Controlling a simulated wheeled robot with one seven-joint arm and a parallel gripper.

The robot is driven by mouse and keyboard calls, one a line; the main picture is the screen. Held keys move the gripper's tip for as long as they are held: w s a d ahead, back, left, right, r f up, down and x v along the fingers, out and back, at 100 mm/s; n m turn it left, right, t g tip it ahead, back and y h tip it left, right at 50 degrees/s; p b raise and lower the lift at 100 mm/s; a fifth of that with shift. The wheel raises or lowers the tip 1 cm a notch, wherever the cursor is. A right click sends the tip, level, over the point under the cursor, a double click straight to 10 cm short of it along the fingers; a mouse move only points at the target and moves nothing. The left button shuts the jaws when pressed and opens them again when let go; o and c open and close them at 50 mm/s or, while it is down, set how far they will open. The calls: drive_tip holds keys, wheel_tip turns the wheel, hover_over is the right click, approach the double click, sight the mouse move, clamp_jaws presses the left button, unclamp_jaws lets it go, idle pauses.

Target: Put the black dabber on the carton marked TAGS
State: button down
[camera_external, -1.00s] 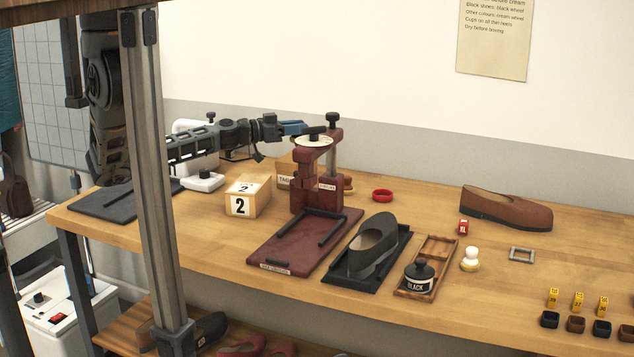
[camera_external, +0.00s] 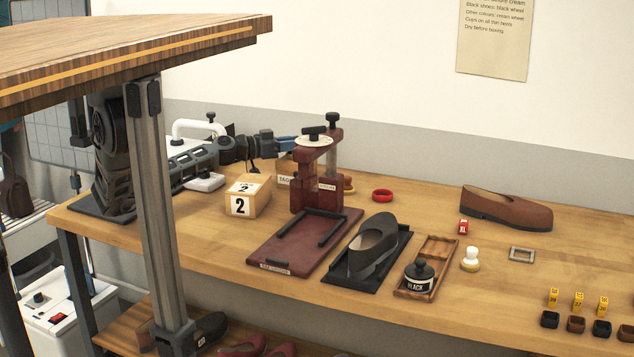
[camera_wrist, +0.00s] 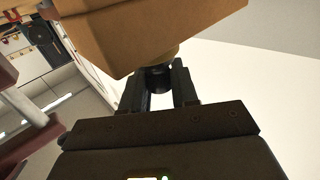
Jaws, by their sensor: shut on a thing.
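My gripper (camera_external: 291,144) is at the back of the bench, just left of the red press's top and above the carton marked TAGS (camera_external: 284,180). The carton is partly hidden behind the press. In the wrist view my gripper (camera_wrist: 158,84) is shut on the black dabber (camera_wrist: 158,76), whose dark handle is between the fingers. Its round tan pad (camera_wrist: 162,55) is at the face of a tan box (camera_wrist: 160,30), likely the carton. I cannot tell if they touch. In the outside view the dabber is not distinguishable.
The red press (camera_external: 318,190) stands close right of the carton. A box marked 2 (camera_external: 241,206) is in front left. A black shoe (camera_external: 372,245), black pot (camera_external: 418,277) and cream dabber (camera_external: 470,260) are further right. A wooden top (camera_external: 130,62) crosses the upper left foreground.

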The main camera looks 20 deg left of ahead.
drive_tip(key=shift+f, duration=0.15)
drive_tip(key=c, duration=0.9)
unclamp_jaws()
drive_tip(key=shift+o, duration=0.2)
drive_tip(key=shift+s+a+r+p, duration=0.2)
drive_tip(key=shift+a+r+p, duration=0.05)
drive_tip(key=shift+a+p, duration=0.05)
drive_tip(key=p+v, duration=0.3)
drive_tip(key=v, duration=0.8)
drive_tip(key=shift+s+p, duration=0.15)
drive_tip(key=shift+p, duration=0.2)
